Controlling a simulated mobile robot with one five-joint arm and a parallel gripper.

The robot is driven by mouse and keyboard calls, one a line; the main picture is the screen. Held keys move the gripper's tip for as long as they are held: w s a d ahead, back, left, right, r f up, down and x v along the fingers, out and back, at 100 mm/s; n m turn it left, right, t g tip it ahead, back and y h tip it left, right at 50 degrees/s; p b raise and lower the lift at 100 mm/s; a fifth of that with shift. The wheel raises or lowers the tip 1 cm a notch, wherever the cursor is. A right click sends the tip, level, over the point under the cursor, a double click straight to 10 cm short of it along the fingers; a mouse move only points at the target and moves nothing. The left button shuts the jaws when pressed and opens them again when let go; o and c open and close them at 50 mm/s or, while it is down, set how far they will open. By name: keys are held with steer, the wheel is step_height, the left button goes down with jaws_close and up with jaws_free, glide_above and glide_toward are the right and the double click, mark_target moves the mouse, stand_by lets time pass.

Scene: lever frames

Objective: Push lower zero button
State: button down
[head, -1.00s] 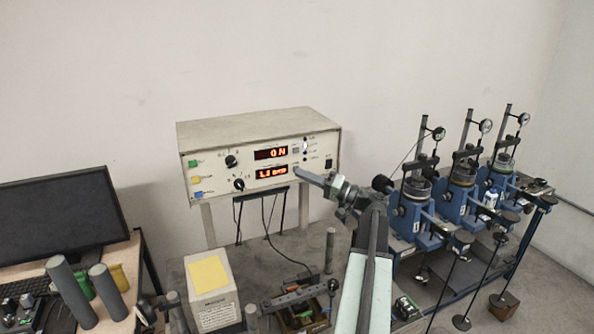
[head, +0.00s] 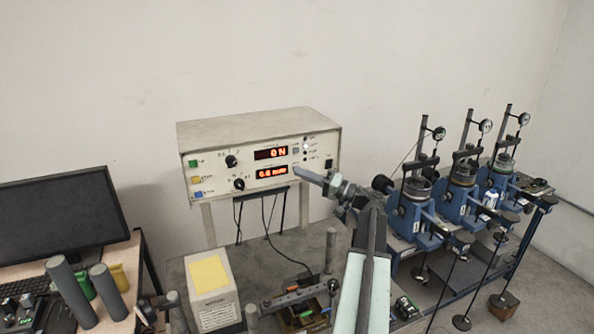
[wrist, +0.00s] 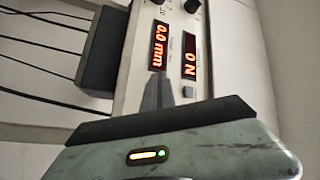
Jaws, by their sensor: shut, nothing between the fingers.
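The cream control box (head: 260,120) stands on a raised support by the wall. Its upper red display (head: 270,153) reads 0 N, and its lower display (head: 271,172) reads 0.0 mm, clearer in the wrist view (wrist: 159,45). The upper zero button (wrist: 189,91) is a small grey square beside the upper display. The lower zero button is at the right end of the lower display, hidden behind my fingertips in the wrist view. My gripper (head: 300,172) is shut and empty, its tip at that button's place. Whether it touches cannot be told.
Blue test machines with dial gauges (head: 460,195) stand to the right. A monitor (head: 62,220) is on the left desk. A white box with a yellow top (head: 212,295) stands below the control box. The space in front of the panel's left half is clear.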

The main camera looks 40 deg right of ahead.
steer(key=shift+s, duration=0.1)
stand_by(0.3)
steer(key=shift+s+a, duration=0.25)
steer(key=shift+s, duration=0.35)
steer(key=s, duration=0.1)
steer(key=s+a, duration=0.1)
steer(key=s, duration=0.1)
steer(key=s+a, duration=0.1)
steer(key=shift+s, duration=0.35)
steer(key=shift+d, duration=0.1)
stand_by(0.5)
